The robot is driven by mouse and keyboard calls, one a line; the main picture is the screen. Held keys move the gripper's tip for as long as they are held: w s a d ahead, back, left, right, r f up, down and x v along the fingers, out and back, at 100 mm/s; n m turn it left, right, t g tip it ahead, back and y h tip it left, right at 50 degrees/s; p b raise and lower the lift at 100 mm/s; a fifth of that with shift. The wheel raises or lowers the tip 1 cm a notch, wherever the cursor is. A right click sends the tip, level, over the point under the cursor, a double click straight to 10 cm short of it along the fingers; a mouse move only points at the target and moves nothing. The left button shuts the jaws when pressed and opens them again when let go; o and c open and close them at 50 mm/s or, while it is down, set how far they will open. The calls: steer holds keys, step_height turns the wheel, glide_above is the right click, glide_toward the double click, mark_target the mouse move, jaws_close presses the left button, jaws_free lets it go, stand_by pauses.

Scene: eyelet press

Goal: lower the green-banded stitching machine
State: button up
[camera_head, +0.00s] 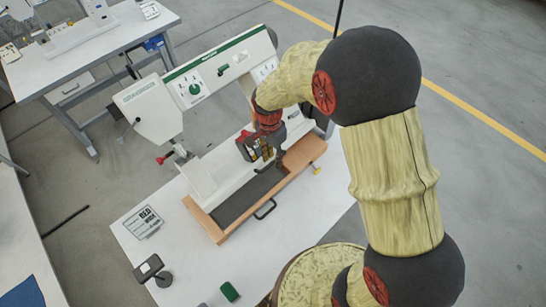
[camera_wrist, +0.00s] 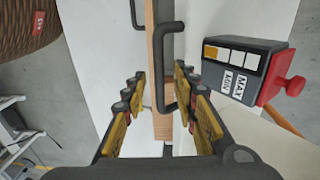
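The stitching machine (camera_head: 153,108) is white with a green band (camera_head: 214,54) along its upper edge. Its long head slants up to the right in the head view, raised above a bed. My gripper (camera_head: 266,152) is over the bed, below the head's right part. In the wrist view my gripper (camera_wrist: 160,78) is open, its yellow-and-black fingers apart. A black U-shaped handle (camera_wrist: 164,92) shows between the fingers, nearer the right one.
A wood-edged tray (camera_head: 222,237) with a dark floor and black front handle (camera_head: 265,209) stands on the white table (camera_head: 300,222).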

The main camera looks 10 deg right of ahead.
steer(key=shift+c, duration=0.5)
jaws_close()
stand_by(0.3)
